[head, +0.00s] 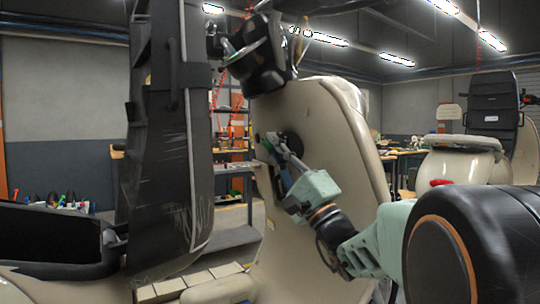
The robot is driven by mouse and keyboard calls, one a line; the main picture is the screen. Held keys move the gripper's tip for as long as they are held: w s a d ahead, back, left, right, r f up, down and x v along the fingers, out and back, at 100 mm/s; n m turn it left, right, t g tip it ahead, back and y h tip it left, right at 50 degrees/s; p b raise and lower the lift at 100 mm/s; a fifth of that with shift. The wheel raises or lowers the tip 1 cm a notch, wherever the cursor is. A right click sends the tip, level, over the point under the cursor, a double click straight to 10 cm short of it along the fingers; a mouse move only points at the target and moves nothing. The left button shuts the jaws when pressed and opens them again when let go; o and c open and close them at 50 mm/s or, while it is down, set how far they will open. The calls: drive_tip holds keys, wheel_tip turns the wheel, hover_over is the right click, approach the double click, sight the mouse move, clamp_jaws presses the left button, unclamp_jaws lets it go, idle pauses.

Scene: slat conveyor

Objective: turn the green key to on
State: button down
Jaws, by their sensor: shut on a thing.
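My gripper (275,146) reaches up and left from the mint-green wrist to the upper part of a tall beige panel (335,135). Its grey fingers are closed at the panel, beside a dark round disc (293,142). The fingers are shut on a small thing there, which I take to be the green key. The fingers and the gripper body hide most of it. I cannot make out the key's angle or any on and off marks.
A tall black padded seat back (165,150) stands close on the left, with a black seat tray (50,240) below. A black-topped unit (262,65) sits above the panel. Grey shelves (235,205) and workbenches are behind. A beige machine (465,165) stands at right.

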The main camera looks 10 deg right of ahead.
idle(0.3)
drive_tip(key=c, duration=2)
unclamp_jaws()
drive_tip(key=shift+c, duration=0.2)
drive_tip(key=v, duration=1.2)
drive_tip(key=shift+f, duration=0.1)
